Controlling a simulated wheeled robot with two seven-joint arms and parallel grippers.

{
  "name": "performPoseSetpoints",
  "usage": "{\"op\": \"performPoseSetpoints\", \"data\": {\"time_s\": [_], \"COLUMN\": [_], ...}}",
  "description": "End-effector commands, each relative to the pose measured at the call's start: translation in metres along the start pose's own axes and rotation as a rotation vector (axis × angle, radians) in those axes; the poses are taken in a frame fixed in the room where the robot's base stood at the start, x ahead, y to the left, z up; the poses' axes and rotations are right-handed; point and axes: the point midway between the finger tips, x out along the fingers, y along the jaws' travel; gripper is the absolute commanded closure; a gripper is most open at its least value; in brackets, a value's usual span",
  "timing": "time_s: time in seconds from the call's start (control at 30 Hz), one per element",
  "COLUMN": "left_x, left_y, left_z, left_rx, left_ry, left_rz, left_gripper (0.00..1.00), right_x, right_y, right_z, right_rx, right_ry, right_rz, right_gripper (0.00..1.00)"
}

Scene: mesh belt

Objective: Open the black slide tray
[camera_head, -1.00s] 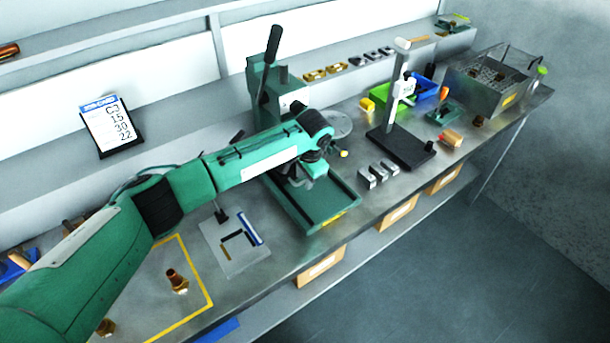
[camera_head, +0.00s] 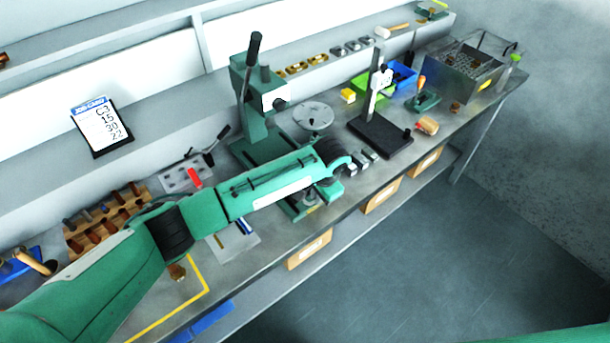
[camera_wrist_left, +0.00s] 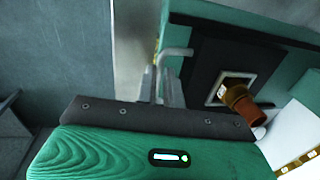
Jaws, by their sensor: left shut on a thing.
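In the left wrist view, the black slide tray (camera_wrist_left: 203,58) shows as a dark plate in the green press base, with a square metal frame and a brass fitting (camera_wrist_left: 242,103) on it. A grey bent metal handle (camera_wrist_left: 176,52) stands at its edge. My left gripper (camera_wrist_left: 170,80) is shut at this handle; the exact contact is partly hidden. In the head view, the green press (camera_head: 262,110) stands on the bench. My left arm covers much of its base and hides the tray and the fingertips. My right gripper is not in view.
A black-based stand (camera_head: 381,137) is to the right of the press. A red-handled clamp (camera_head: 194,178) and a wooden rack (camera_head: 105,222) are to the left. Cardboard boxes sit under the bench front (camera_head: 308,250). The floor in front is clear.

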Motion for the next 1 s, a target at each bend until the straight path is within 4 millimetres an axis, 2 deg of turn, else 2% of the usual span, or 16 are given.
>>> {"op": "performPoseSetpoints", "data": {"time_s": [0.1,0.2,0.43,0.5,0.57,1.0], "left_x": [-0.003,-0.002,-0.002,-0.002,-0.002,-0.005], "left_y": [0.015,0.018,0.017,0.017,0.017,0.017], "left_z": [0.000,0.000,0.000,0.000,0.000,-0.001], "left_rx": [0.001,0.000,-0.001,-0.001,-0.001,0.000], "left_ry": [0.001,0.001,0.001,0.001,0.001,0.002], "left_rz": [0.004,0.003,0.001,0.001,0.001,0.001], "left_gripper": [1.00,1.00,1.00,0.81,0.70,0.69], "right_x": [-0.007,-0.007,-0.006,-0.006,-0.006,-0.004], "right_y": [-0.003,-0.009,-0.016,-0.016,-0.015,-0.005], "right_z": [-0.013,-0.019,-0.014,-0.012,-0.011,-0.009], "right_rx": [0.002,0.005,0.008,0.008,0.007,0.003], "right_ry": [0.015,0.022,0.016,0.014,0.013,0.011], "right_rz": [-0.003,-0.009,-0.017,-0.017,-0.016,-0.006], "right_gripper": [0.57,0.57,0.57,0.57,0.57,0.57]}}
